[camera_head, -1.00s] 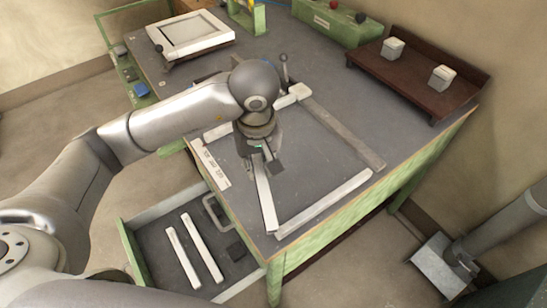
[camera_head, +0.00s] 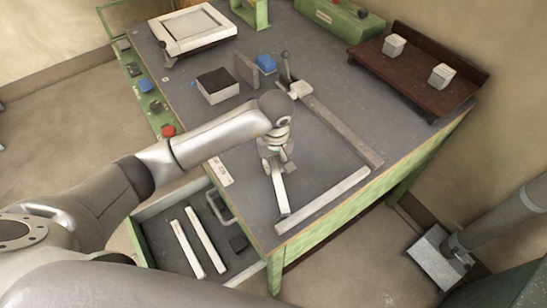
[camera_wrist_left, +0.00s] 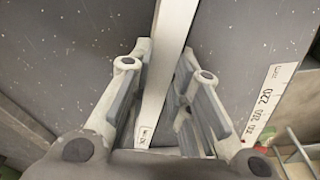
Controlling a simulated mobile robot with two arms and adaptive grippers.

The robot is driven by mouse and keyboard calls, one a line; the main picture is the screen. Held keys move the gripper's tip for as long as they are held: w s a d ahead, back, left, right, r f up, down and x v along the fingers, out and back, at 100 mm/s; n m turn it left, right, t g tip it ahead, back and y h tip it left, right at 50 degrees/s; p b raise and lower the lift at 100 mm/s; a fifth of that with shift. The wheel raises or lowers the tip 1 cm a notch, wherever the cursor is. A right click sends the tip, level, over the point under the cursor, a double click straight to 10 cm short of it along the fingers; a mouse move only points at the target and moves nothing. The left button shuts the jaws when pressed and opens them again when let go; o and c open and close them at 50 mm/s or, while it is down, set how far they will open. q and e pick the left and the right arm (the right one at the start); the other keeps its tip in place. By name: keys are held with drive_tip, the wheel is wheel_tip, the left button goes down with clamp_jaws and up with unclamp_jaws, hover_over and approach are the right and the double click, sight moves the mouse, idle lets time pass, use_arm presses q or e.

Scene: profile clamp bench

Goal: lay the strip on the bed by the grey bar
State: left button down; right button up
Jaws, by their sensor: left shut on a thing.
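My left gripper (camera_head: 276,158) is shut on a pale, narrow strip (camera_head: 281,195) above the near left part of the dark bed (camera_head: 310,155). The strip's near end points towards the table's front edge. In the left wrist view the strip (camera_wrist_left: 172,35) runs lengthwise between the fingers (camera_wrist_left: 164,55), with a small label near the palm. I cannot tell whether the strip touches the bed. The grey bar (camera_head: 342,130) lies along the right side of the bed, apart from the strip. A paler bar (camera_head: 322,200) lies along the front edge, close to the strip's near end. My right gripper is not in view.
A lever clamp (camera_head: 287,72) stands at the grey bar's far end. A white box with a dark top (camera_head: 217,88) and a blue block (camera_head: 266,63) sit behind. A printed scale (camera_head: 219,171) lies at the left edge. An open drawer (camera_head: 160,245) below holds two pale strips.

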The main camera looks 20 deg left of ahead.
sight(275, 168)
use_arm(q)
drive_tip(key=shift+w+f, duration=0.1)
drive_tip(key=shift+f, duration=0.15)
drive_tip(key=c, duration=1.3)
unclamp_jaws()
drive_tip(key=shift+r, duration=0.6)
drive_tip(key=r+b, duration=0.1)
drive_tip(key=r, duration=0.2)
drive_tip(key=s+r+b, duration=0.1)
drive_tip(key=r, duration=0.3)
drive_tip(key=r+b, duration=0.1)
drive_tip(key=r, duration=0.3)
drive_tip(key=shift+s+d+r, duration=0.1)
drive_tip(key=shift+s+d, duration=0.1)
drive_tip(key=shift+d, duration=0.15)
